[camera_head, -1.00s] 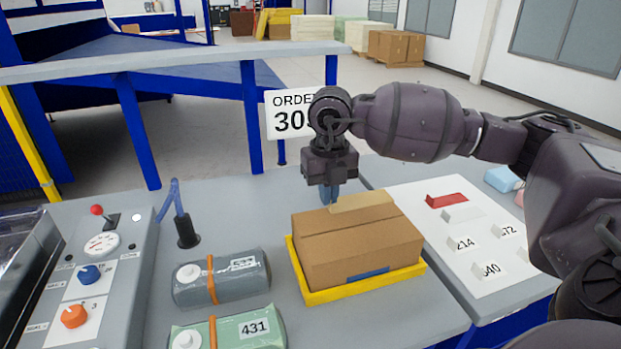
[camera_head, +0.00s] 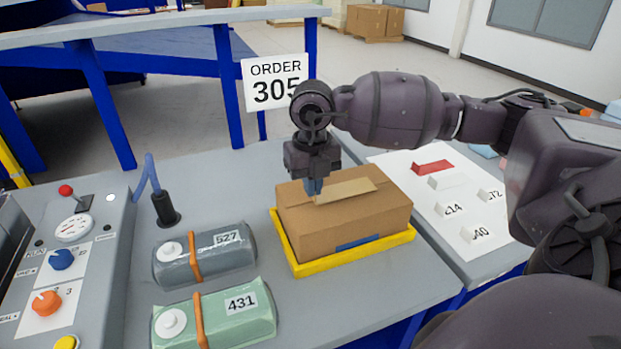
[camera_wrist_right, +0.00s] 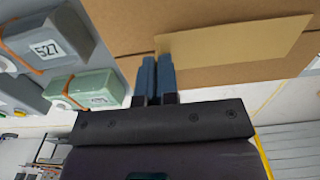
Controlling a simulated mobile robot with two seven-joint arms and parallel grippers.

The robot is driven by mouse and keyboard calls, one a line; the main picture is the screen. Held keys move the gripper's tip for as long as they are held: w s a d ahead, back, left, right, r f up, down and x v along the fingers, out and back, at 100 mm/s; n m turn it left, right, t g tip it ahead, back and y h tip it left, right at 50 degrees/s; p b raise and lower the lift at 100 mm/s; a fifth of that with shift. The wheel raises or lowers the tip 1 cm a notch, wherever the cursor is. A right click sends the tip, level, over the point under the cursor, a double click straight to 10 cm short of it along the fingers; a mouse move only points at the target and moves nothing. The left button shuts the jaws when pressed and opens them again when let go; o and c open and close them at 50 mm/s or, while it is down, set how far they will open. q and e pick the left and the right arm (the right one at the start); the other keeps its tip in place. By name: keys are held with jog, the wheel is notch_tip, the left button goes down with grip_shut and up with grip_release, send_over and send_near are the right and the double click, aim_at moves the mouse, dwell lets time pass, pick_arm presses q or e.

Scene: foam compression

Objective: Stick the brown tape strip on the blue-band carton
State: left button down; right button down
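The brown carton (camera_head: 335,225) with a blue band (camera_head: 358,243) low on its front sits in a yellow tray (camera_head: 355,256). The light brown tape strip (camera_head: 347,190) is over the carton's top; I cannot tell whether it lies flat against it. My right gripper (camera_head: 314,187) points down over the carton top, its blue fingers closed together at the strip's left end. In the right wrist view the fingers (camera_wrist_right: 155,78) are close together at one corner of the strip (camera_wrist_right: 235,42), and the carton top (camera_wrist_right: 130,25) spreads behind. My left gripper is not in view.
A grey pack marked 527 (camera_head: 205,257) and a green pack marked 431 (camera_head: 215,315) lie left of the tray. A control panel (camera_head: 75,260) is at far left. A white board (camera_head: 450,200) with a red block and several white blocks is at right. An ORDER 305 sign (camera_head: 276,82) stands behind.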

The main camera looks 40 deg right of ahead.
jog(key=shift+f, duration=0.15)
dwell(0.8)
jog(key=shift+f, duration=0.2)
dwell(0.5)
jog(key=shift+s+f, duration=0.1)
jog(key=shift+f, duration=0.2)
dwell(1.2)
jog(key=c, duration=1.8)
grip_release()
jog(key=o, duration=0.5)
jog(key=shift+r, duration=0.15)
